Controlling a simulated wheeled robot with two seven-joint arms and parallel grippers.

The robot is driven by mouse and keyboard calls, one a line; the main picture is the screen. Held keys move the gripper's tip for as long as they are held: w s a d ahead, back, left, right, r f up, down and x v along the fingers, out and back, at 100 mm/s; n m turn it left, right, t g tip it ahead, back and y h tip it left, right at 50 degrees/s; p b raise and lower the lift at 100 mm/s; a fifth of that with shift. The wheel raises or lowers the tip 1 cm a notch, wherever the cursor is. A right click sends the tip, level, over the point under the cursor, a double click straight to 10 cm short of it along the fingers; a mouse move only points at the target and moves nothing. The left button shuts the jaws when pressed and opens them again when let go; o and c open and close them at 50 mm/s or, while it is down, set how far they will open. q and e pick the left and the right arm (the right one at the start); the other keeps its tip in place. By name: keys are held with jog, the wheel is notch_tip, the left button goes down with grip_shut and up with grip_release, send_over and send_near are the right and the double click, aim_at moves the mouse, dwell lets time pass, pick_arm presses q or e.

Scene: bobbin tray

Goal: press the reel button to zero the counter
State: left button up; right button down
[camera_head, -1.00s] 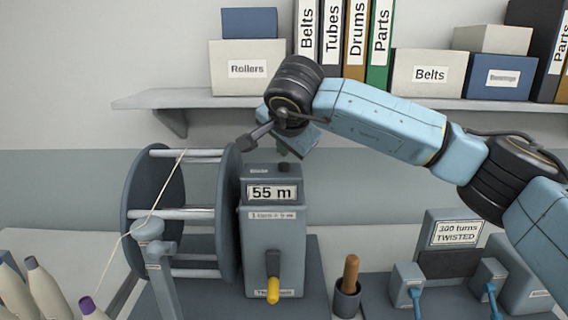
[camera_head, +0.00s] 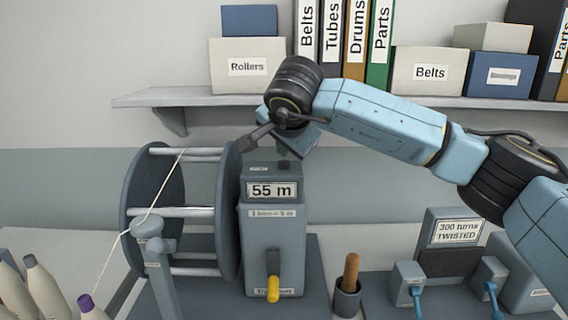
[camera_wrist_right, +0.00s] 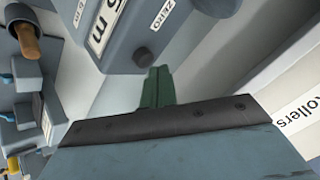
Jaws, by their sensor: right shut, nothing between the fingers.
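The grey counter box (camera_head: 272,232) stands beside the reel, with its display (camera_head: 273,190) reading 55 m. The dark round reel button (camera_head: 284,165) is on top of the box. The button shows in the right wrist view (camera_wrist_right: 141,56) next to a ZERO label. My right gripper (camera_head: 285,149) is just above the button, pointing down. Its green fingers (camera_wrist_right: 157,88) are shut with nothing between them. In the wrist view the fingertips are close beside the button, with a small gap. My left gripper is out of view.
The reel (camera_head: 230,210) with pale thread stands left of the counter. A yellow-handled crank (camera_head: 273,288) is on the box front. A cup (camera_head: 347,300) holds a wooden-handled tool to the right. A shelf (camera_head: 190,97) with boxes and binders is behind my right arm.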

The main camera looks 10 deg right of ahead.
aim_at(284, 165)
jog(key=shift+f+b, duration=0.5)
jog(key=shift+f, duration=0.2)
dwell(0.6)
jog(key=shift+r, duration=0.1)
jog(key=shift+r+p, duration=0.6)
jog(key=shift+r, duration=0.25)
jog(key=shift+r, duration=0.1)
jog(key=shift+r+p, duration=1.65)
jog(key=shift+r, duration=0.85)
jog(key=shift+f, duration=0.1)
